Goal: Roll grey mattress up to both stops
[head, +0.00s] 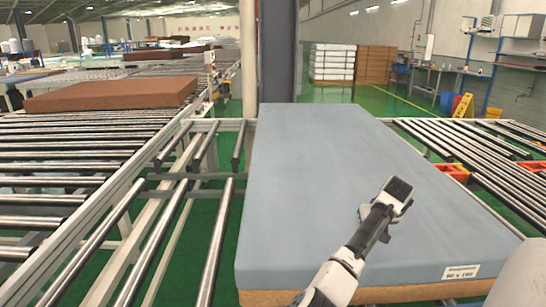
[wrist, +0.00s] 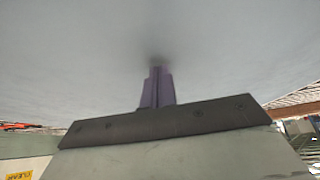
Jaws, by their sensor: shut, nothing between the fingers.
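The grey mattress (head: 310,170) is a long blue-grey slab with a brown lower layer. It lies flat on the roller conveyor in the middle of the head view, with a white label (head: 461,271) on its near side. My gripper (head: 399,188) is over the right half of the mattress top. In the wrist view my gripper's fingers (wrist: 157,75) are together with nothing between them. Their tips meet a dark shadow on the mattress surface (wrist: 80,50), touching it or very close. I cannot pick out either stop in these views.
Bare rollers (head: 205,235) lie left of the mattress and more rollers (head: 480,150) lie to its right. A brown mattress (head: 110,95) rests on the left conveyor. A grey pillar (head: 277,50) stands just beyond the far end. Orange bins (head: 452,172) show by the right rollers.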

